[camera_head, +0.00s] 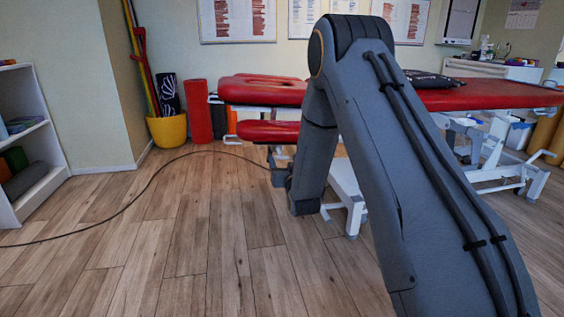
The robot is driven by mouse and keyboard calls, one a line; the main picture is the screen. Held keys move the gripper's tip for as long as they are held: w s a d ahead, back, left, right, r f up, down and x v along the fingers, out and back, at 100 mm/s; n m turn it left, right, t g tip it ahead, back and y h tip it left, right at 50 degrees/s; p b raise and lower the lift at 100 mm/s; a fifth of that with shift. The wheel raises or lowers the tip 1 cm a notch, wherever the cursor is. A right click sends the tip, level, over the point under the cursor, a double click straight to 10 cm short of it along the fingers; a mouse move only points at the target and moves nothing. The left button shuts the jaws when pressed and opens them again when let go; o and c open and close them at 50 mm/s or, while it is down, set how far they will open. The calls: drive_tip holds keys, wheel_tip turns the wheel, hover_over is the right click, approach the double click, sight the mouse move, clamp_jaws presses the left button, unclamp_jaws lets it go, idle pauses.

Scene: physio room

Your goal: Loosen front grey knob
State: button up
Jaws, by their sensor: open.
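The red treatment table (262,91) stands behind my arm, with a lower red pad (268,131) at its left end and a white metal frame (492,158) on the floor. I cannot make out a grey knob; my arm covers part of the table's left end and frame. My arm rises from the lower right, bends at the top and comes down in front of the table's left end.
A black cable (140,191) runs across the wooden floor toward the table. A white shelf (42,120) stands at the left. A yellow bucket (167,131) and a red roll (200,112) stand by the wall. The floor at left and centre is otherwise clear.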

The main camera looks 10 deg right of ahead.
sight(283, 158)
drive_tip(key=shift+w+b, duration=0.45)
drive_tip(key=shift+w, duration=1.2)
drive_tip(key=c, duration=1)
drive_tip(key=shift+c, duration=0.2)
